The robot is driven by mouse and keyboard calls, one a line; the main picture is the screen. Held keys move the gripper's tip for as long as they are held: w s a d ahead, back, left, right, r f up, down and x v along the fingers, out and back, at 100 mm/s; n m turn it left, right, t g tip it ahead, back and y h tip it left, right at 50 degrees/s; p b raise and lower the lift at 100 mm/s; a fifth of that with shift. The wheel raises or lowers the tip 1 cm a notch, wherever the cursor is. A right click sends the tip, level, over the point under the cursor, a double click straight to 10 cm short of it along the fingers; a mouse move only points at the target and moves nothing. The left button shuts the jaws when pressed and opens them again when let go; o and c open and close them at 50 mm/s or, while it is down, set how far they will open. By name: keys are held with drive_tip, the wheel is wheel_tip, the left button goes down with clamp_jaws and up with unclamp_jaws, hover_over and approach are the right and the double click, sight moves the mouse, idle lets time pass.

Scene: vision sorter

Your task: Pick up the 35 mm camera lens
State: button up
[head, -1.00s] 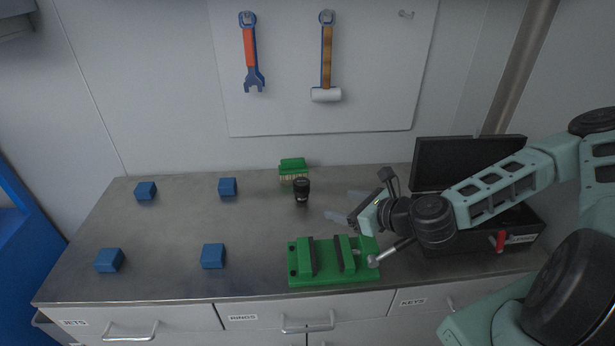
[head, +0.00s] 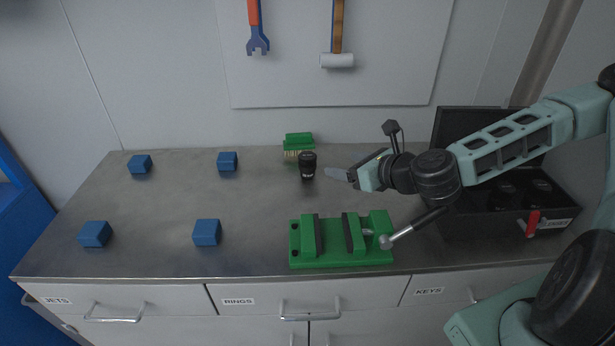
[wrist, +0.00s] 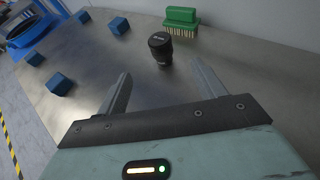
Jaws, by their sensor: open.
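The 35 mm camera lens (head: 308,166) is a short black cylinder standing upright on the metal bench top. It also shows in the wrist view (wrist: 161,49), ahead of and between my fingers, a little beyond their tips. My gripper (head: 338,174) is to the right of the lens in the head view, low over the bench. In the wrist view my gripper (wrist: 162,80) is open and empty, its two grey fingers wide apart. No contact with the lens shows.
A green brush (head: 298,146) is just behind the lens. A green vise (head: 340,240) with a handle stands in front. Several blue blocks (head: 207,232) lie to the left. An open black case (head: 510,215) stands right. A wrench (head: 257,40) and hammer (head: 337,58) hang behind.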

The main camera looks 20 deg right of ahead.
sight(313, 159)
drive_tip(key=x, duration=0.7)
drive_tip(key=shift+w+a+p, duration=0.15)
drive_tip(key=shift+w+p, duration=0.05)
drive_tip(key=shift+p, duration=0.2)
drive_tip(key=shift+p+x, duration=0.95)
drive_tip(key=shift+x, duration=1.9)
drive_tip(key=c, duration=1.2)
